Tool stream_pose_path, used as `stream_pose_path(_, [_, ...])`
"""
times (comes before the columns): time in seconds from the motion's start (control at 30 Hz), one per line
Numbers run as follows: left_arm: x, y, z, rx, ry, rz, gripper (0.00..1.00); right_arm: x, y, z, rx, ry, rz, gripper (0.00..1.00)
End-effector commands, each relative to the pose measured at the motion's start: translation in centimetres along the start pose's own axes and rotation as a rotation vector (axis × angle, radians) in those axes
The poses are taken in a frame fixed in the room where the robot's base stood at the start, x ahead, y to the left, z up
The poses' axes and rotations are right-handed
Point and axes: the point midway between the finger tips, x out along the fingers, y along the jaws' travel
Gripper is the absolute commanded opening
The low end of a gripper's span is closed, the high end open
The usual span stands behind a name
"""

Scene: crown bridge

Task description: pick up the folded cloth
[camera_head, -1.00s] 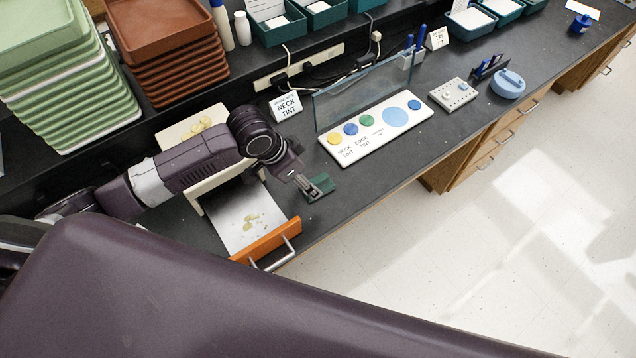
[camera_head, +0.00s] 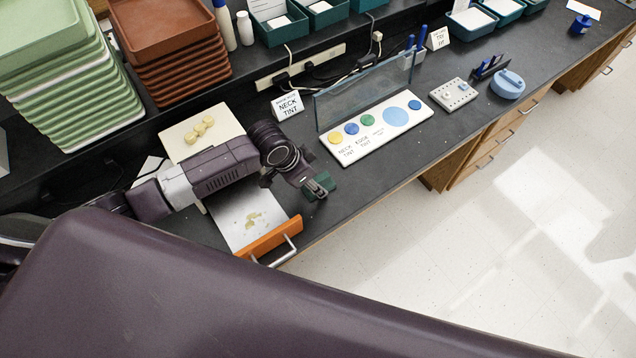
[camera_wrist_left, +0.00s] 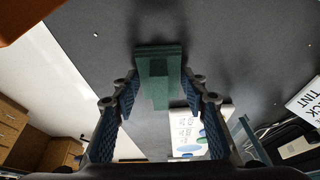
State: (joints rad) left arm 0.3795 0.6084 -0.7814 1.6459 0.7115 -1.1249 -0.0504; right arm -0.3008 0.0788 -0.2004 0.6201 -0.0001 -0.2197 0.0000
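The folded cloth (camera_head: 320,185) is a small dark green block on the black counter, near its front edge. My left gripper (camera_head: 311,184) is low over the counter and reaches it from the left, partly hiding it. In the left wrist view the cloth (camera_wrist_left: 158,72) lies between the two blue-padded fingers (camera_wrist_left: 159,88), with its raised middle strip pointing toward the gripper. The fingers stand apart, one on each side, with a narrow gap at each tip; I cannot see contact. My right gripper is out of view.
A white tint board (camera_head: 372,142) with coloured dots and a clear upright panel (camera_head: 358,93) stand right of the cloth.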

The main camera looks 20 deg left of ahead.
Motion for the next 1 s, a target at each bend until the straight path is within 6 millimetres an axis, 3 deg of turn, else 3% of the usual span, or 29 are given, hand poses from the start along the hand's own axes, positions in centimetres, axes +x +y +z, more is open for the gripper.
stream_pose_path(0.2, [0.0,0.0,0.0,0.000,0.000,0.000,0.15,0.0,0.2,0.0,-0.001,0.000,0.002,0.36])
stream_pose_path(0.63, [-1.1,-0.1,-0.6,0.002,0.003,-0.001,0.15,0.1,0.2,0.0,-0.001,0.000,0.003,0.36])
stream_pose_path(0.77, [-3.2,-0.1,-1.4,0.003,0.004,-0.003,0.15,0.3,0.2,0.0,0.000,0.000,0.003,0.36])
stream_pose_path(1.0, [-9.6,-0.1,-4.2,0.004,0.008,-0.004,0.15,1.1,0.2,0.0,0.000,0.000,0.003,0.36])
